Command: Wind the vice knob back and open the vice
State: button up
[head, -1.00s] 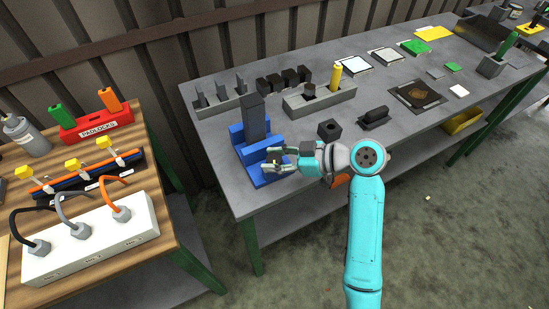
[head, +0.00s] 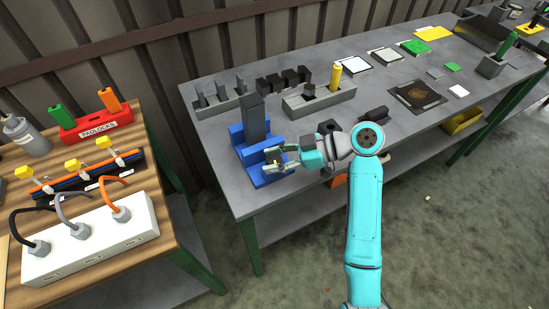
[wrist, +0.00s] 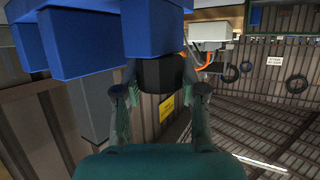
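The blue vice (head: 253,160) stands on the near left end of the grey workbench, with a tall dark grey block (head: 254,118) upright in it. The vice also fills the upper left of the wrist view (wrist: 90,45). Its dark round knob (wrist: 163,76) shows ahead of my gripper in the wrist view. My gripper (head: 274,160) is at the vice's right side, its fingers pointing left. In the wrist view the fingertips (wrist: 160,92) are spread either side of the knob, with gaps showing. The knob is mostly hidden by the fingers in the head view.
A dark block (head: 328,127) with a hole lies just behind my gripper. A grey holder (head: 318,102) with a yellow cylinder and a rack of grey pieces (head: 222,103) stand farther back. A wooden table (head: 160,215) with cables and padlocks is at the left.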

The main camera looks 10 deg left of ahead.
jog(key=o, duration=0.5)
jog(key=shift+c, duration=0.2)
jog(key=v, duration=1.2)
